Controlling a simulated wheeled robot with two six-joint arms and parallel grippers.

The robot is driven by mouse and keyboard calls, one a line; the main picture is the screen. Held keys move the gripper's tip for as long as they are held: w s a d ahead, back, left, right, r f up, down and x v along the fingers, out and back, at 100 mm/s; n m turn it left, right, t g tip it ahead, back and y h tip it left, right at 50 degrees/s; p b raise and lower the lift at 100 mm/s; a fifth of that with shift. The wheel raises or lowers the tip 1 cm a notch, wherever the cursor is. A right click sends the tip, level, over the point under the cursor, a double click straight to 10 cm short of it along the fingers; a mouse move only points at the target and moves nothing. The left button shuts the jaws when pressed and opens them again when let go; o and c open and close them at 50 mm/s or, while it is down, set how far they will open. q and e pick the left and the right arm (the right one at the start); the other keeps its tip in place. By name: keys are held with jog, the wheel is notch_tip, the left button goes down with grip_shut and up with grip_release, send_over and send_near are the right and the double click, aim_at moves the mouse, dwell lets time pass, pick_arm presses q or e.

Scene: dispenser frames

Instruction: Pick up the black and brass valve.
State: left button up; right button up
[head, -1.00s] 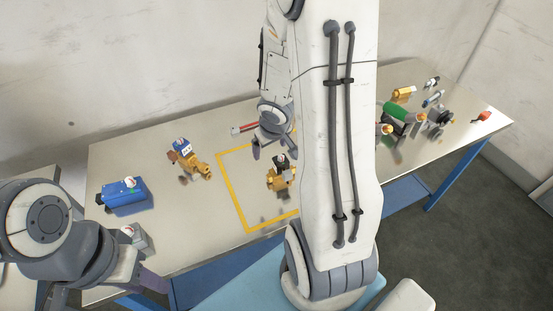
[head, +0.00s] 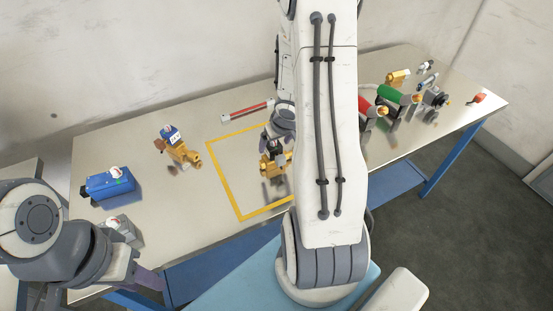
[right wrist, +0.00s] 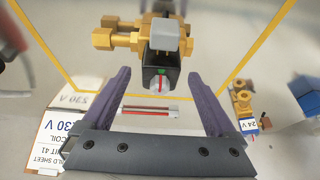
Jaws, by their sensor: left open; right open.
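The black and brass valve (head: 272,168) stands inside the yellow outlined square on the table. In the right wrist view the valve (right wrist: 160,52) shows a brass body with fittings to the left, a grey cap and a black block with a small green and red mark. My right gripper (head: 275,143) is open at the valve's top, partly covering it. In the wrist view its purple fingers stand either side of the black block, with gaps on both sides. My left gripper (head: 145,280) is open and empty at the lower left, by the table's front edge.
A brass valve with a blue top (head: 180,148) and a blue box (head: 110,187) stand left of the square. A red and white strip (head: 247,109) lies behind it. Red, green and brass parts stand at the right, partly behind my arm. Labelled cards (right wrist: 78,110) show in the wrist view.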

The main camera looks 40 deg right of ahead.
jog(key=b+x, duration=0.1)
jog(key=x, duration=0.2)
pick_arm(q)
jog(key=shift+f, duration=0.95)
pick_arm(e)
jog(key=shift+r, duration=0.1)
jog(key=shift+c, duration=0.3)
grip_shut()
pick_arm(q)
jog(key=shift+r, duration=0.15)
pick_arm(e)
jog(key=shift+r, duration=0.2)
